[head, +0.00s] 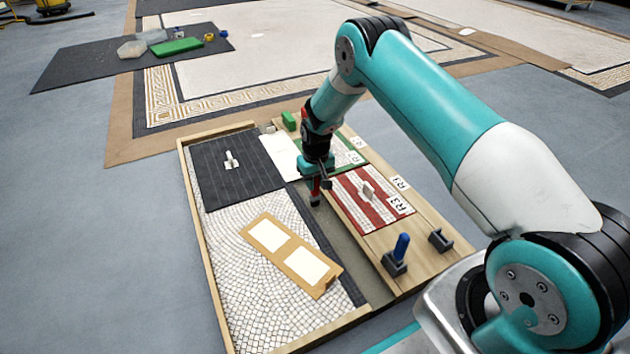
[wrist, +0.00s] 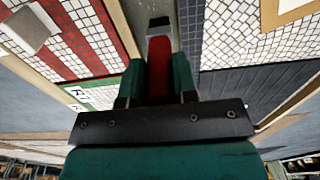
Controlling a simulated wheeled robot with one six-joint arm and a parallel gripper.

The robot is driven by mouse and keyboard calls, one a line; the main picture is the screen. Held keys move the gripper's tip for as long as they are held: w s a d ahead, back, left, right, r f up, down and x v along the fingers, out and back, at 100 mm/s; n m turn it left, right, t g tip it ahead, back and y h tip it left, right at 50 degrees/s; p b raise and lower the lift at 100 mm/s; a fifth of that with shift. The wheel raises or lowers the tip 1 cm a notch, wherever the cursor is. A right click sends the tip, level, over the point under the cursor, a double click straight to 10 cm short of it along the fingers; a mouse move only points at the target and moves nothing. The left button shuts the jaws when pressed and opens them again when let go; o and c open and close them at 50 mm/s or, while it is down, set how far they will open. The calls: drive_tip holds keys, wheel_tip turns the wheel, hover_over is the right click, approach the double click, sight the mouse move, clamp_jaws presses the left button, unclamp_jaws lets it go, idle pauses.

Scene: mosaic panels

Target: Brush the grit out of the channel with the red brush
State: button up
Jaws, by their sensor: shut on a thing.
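My gripper (head: 317,178) is shut on the red brush (head: 315,190), which hangs down with its dark head over the grey channel (head: 345,240). The channel runs between the pale mosaic with its dark border and the wooden board on the right. In the wrist view, the red brush handle (wrist: 159,70) sits between the two green fingers, with the grey brush head beyond. I cannot tell whether the bristles touch the channel floor. I cannot make out the grit clearly; the arm and brush hide part of the channel.
A red-and-white panel (head: 360,205) with a pale handle lies right of the channel. A blue-handled tool (head: 401,247) stands in a black holder; another holder (head: 440,240) is empty. A tan frame (head: 262,248) with two white areas lies on the mosaic. A dark panel (head: 240,185) lies behind.

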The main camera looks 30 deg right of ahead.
drive_tip(key=shift+f, duration=0.5)
idle(1.2)
drive_tip(key=shift+s+p, duration=5.45)
drive_tip(key=shift+s, duration=1.55)
wheel_tip(320, 180, up, 5)
drive_tip(key=p, duration=0.4)
drive_tip(key=shift+r, duration=0.15)
